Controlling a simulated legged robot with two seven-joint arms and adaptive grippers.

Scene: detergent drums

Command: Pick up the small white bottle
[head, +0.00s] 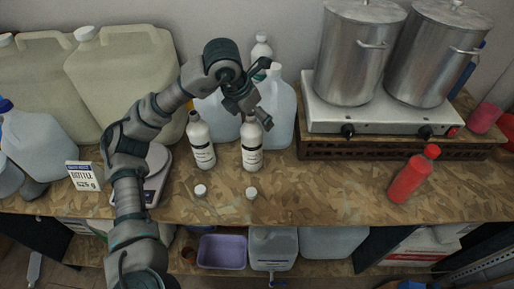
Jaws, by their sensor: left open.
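Two small white bottles with dark-printed labels stand upright side by side on the wooden bench: a left one (201,143) and a right one (252,146). A third white bottle (262,50) stands further back, partly hidden. My left gripper (248,98) is open, just above and behind the top of the right bottle, overlapping its neck in the picture. I cannot tell whether it touches that bottle. Two loose white caps, a left one (200,191) and a right one (251,193), lie in front of the bottles. My right gripper is not in view.
Clear jugs (281,108) stand close behind the bottles. Large yellowish canisters (125,75) and a scale (157,170) are left. A hot plate (380,118) with two metal pots and a red bottle (413,175) are right. The bench (320,190) is bare at front centre.

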